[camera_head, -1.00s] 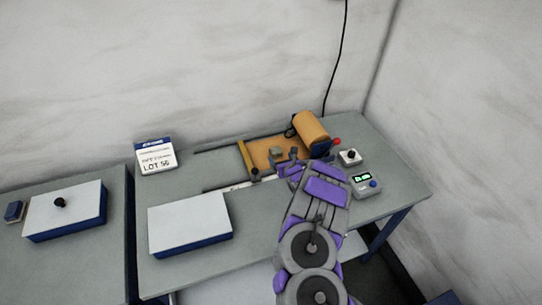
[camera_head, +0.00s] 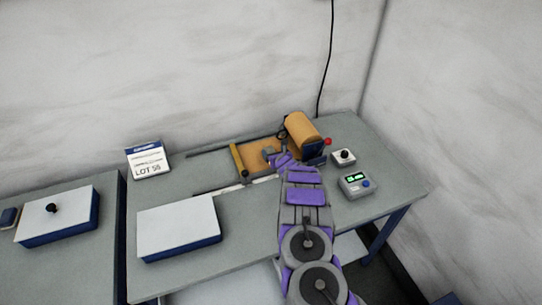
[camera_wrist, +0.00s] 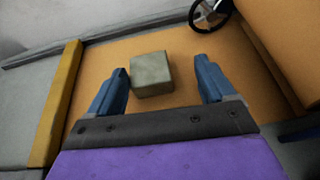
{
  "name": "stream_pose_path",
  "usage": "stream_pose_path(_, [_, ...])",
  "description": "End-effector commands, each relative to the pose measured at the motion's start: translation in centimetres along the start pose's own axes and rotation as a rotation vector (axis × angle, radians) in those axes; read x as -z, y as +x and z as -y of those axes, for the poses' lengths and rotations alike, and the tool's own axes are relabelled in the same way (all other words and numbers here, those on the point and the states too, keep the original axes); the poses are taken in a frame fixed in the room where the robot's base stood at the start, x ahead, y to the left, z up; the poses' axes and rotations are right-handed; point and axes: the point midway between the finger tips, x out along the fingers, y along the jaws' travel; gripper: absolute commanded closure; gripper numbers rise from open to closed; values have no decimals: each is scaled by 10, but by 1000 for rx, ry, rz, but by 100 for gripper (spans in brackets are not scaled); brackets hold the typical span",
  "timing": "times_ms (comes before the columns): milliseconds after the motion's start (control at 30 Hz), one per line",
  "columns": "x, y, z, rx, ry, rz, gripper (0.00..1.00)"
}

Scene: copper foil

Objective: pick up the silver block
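The silver block (camera_wrist: 152,74) is a small grey cube on the copper foil sheet (camera_wrist: 108,52). In the wrist view it lies between my two open fingers, nearer the left finger and slightly ahead of the fingertips' middle. My gripper (camera_wrist: 162,78) is open and empty, with a clear gap on the right side of the block. In the head view the block (camera_head: 268,150) shows small beside my gripper (camera_head: 274,158), partly hidden by it. The foil (camera_head: 254,157) shows in the head view too.
A yellow bar (camera_wrist: 58,100) borders the foil on the left. A copper roll (camera_head: 304,129) with a black handwheel (camera_wrist: 210,14) stands at the right. A button box (camera_head: 343,157) and a display box (camera_head: 356,185) are further right. A white-topped box (camera_head: 178,227) stands front left.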

Motion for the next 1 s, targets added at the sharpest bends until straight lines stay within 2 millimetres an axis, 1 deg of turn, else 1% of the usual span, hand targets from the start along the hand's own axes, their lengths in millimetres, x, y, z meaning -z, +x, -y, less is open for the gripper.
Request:
stream_pose_path(33, [4, 8, -5, -1, -7, -3, 17])
stream_pose_path(100, [3, 17, -10, 0, -13, -6, 17])
stream_pose_path(200, [2, 28, -15, 1, -18, -6, 17])
stream_pose_path(300, [2, 35, -15, 1, -18, -7, 17])
stream_pose_path(467, [2, 39, -8, -2, -8, -6, 17])
stream_pose_path(600, [2, 38, -2, -3, 0, -5, 17])
stream_pose_path(733, [2, 37, -2, -1, 0, -6, 17])
stream_pose_path(767, [2, 37, -3, 0, -1, -7, 19])
stream_pose_path(1000, [3, 41, -12, 0, -10, -9, 41])
